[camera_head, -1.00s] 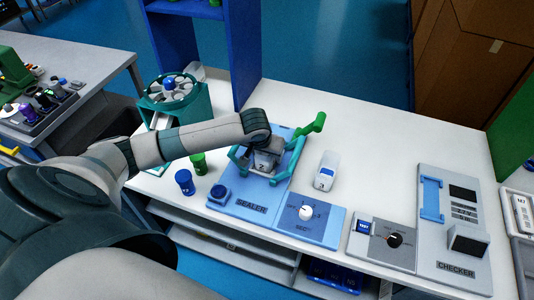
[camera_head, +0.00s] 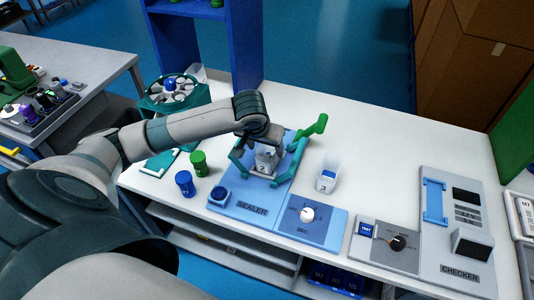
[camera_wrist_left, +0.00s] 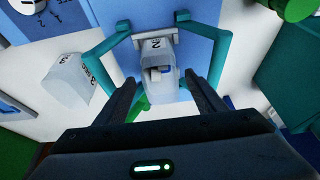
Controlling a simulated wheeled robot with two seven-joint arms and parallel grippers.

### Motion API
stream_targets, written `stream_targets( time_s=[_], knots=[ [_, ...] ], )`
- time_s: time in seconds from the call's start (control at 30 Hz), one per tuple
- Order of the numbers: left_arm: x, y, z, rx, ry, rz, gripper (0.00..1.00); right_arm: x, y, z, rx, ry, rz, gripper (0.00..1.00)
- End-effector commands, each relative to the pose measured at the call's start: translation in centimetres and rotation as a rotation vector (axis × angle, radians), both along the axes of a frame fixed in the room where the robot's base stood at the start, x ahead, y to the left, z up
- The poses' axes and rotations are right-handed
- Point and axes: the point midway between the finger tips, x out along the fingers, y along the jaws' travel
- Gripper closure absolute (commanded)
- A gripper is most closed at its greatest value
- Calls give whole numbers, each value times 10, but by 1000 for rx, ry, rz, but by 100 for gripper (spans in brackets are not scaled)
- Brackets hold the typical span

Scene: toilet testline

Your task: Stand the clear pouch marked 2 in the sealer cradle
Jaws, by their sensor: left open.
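A clear pouch marked 2 (camera_head: 265,160) stands upright in the cradle of the blue sealer (camera_head: 242,203), between the teal arms. In the left wrist view the pouch (camera_wrist_left: 158,64) sits against the grey cradle bar with its 2 showing. My left gripper (camera_head: 264,146) is over it. The wrist view shows its two dark fingers (camera_wrist_left: 166,80) spread apart, one on each side of the pouch, with gaps between. My right gripper is out of view.
A teal carousel (camera_head: 174,92) is behind left. The checker (camera_head: 459,225) is at right. The table's back right is clear.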

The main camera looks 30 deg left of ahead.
Motion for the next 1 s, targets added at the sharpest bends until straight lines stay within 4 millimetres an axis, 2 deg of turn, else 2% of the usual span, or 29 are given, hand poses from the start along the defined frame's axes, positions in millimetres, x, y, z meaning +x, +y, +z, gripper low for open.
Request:
stream_targets(
  time_s=[0.1,0.3,1.0],
  knots=[
    [-7,-2,18,0,-2,-2,37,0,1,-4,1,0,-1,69],
    [-14,-4,36,0,-1,0,37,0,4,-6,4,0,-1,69],
    [-16,-4,40,0,1,0,37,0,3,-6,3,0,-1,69]
  ],
)
